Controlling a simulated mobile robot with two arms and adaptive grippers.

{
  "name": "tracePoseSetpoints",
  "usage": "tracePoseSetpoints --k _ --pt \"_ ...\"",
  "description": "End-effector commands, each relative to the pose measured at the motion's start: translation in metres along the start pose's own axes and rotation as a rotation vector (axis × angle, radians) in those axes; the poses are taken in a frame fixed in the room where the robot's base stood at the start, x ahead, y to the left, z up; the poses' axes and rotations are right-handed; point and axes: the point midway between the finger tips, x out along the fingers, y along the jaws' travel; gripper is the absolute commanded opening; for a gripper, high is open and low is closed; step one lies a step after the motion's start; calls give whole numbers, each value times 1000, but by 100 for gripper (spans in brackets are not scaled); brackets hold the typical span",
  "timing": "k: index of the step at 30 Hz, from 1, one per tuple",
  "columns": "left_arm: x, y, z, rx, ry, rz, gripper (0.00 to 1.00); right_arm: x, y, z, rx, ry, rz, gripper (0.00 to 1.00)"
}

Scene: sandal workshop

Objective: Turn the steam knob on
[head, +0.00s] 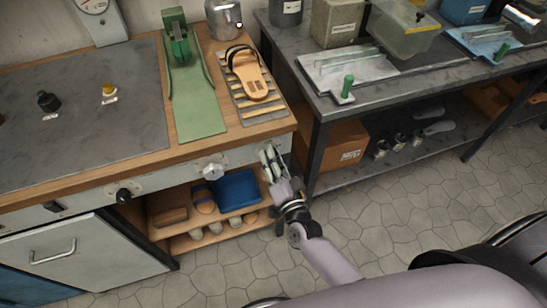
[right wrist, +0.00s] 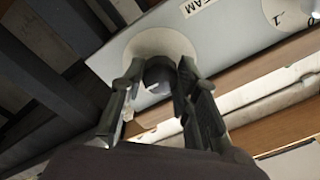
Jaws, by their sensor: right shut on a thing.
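My right gripper (head: 268,156) is at the right end of the bench's front panel. In the right wrist view, its two fingers (right wrist: 160,74) are closed around a dark round knob (right wrist: 157,70), one finger on each side. The knob sits on a pale round plate (right wrist: 133,48) on the panel, beside lettering that ends in "AM", so it looks like the steam knob. In the head view the gripper hides this knob. My left gripper is not in view.
A pale knob (head: 213,172) and a black knob (head: 123,195) are on the same panel (head: 165,183). Below is a shelf with a blue tray (head: 237,191). A sandal (head: 250,76) lies on a slatted rack above. A grey table (head: 385,85) stands to the right.

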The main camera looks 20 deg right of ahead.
Motion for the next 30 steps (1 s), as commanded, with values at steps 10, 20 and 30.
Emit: tracePoseSetpoints --k 10,20,30 --pt "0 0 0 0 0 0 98 0 0 0 1 0 0 48" --pt "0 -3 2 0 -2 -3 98 -2 0 0 0 0 0 50" --pt "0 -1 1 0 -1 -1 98 -57 1 1 -1 -4 3 50"
